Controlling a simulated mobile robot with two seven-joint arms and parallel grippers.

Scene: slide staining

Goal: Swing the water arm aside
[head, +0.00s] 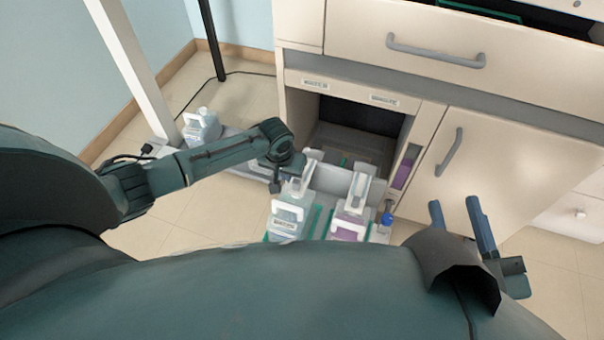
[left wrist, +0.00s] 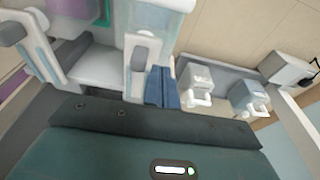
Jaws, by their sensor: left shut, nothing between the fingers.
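Two pale pivoting arms stand side by side in front of the open cabinet bay. The left one, under the left label, I take as the water arm (head: 300,183); the other arm (head: 357,190) is above a purple-filled jug (head: 348,226). A white-handled jug (head: 286,218) stands below the left arm. My left gripper (head: 276,184) is just left of the water arm, pointing down. In the left wrist view its blue fingers (left wrist: 161,88) are together and empty, close beside a pale upright part; contact cannot be told. My right gripper (head: 462,218) is open and empty at the right.
White handled bottles (head: 202,126) stand on a grey shelf to the left, also in the left wrist view (left wrist: 198,84). A blue-topped item (head: 387,218) is right of the purple jug. A cabinet door (head: 480,165) and a white post (head: 135,65) flank the area.

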